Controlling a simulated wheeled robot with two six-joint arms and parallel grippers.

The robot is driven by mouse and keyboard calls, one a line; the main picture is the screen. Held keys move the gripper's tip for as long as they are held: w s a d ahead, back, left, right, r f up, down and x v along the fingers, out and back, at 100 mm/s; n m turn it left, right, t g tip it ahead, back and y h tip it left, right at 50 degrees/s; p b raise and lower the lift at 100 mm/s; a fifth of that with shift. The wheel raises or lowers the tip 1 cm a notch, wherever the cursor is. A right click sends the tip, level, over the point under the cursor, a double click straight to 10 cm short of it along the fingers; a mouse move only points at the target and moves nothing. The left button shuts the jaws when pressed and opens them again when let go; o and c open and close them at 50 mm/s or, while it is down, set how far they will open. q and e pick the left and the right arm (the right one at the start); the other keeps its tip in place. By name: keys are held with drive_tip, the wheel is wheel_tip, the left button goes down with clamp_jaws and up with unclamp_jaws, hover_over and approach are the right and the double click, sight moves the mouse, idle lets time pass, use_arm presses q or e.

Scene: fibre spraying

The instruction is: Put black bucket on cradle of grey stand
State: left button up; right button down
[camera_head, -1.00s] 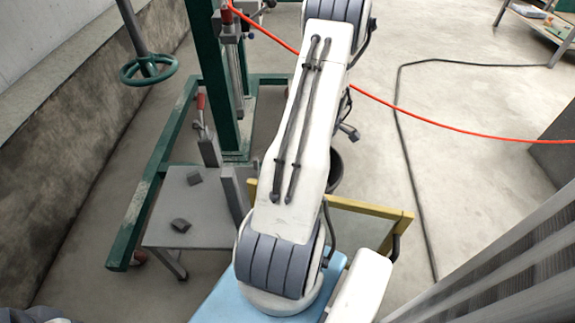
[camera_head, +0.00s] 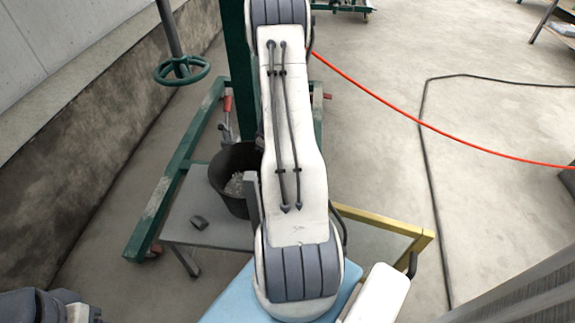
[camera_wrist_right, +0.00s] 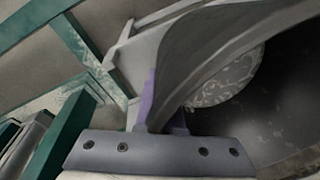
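The black bucket (camera_head: 225,191) is in the head view, left of my right arm, with pale grey material inside. In the right wrist view, the purple fingers of my right gripper (camera_wrist_right: 163,108) are shut on the wall of the bucket (camera_wrist_right: 220,45). The left gripper is out of view.
A yellow rail (camera_head: 385,220) is to the right. A red hose (camera_head: 440,130) and a black cable (camera_head: 425,150) cross the open floor at right.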

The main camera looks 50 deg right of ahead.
sight(236, 147)
drive_tip(key=w+a, duration=0.1)
drive_tip(key=w, duration=0.2)
drive_tip(key=w+a, duration=0.2)
drive_tip(key=w, duration=0.1)
drive_tip(key=w+a, duration=0.2)
drive_tip(key=shift+w+p, duration=0.4)
drive_tip(key=shift+f+b, duration=1.5)
drive_tip(key=shift+f, duration=0.2)
drive_tip(key=shift+f, duration=0.15)
drive_tip(key=c, duration=1)
unclamp_jaws()
drive_tip(key=shift+c, duration=0.2)
drive_tip(key=r+p, duration=0.1)
drive_tip(key=r, duration=0.3)
drive_tip(key=d+r+p, duration=0.1)
drive_tip(key=r+p, duration=0.1)
drive_tip(key=r, duration=0.2)
drive_tip(key=s+r+p, duration=0.1)
drive_tip(key=r, duration=0.3)
drive_tip(key=shift+d+p, duration=0.2)
drive_tip(key=shift+p, duration=0.2)
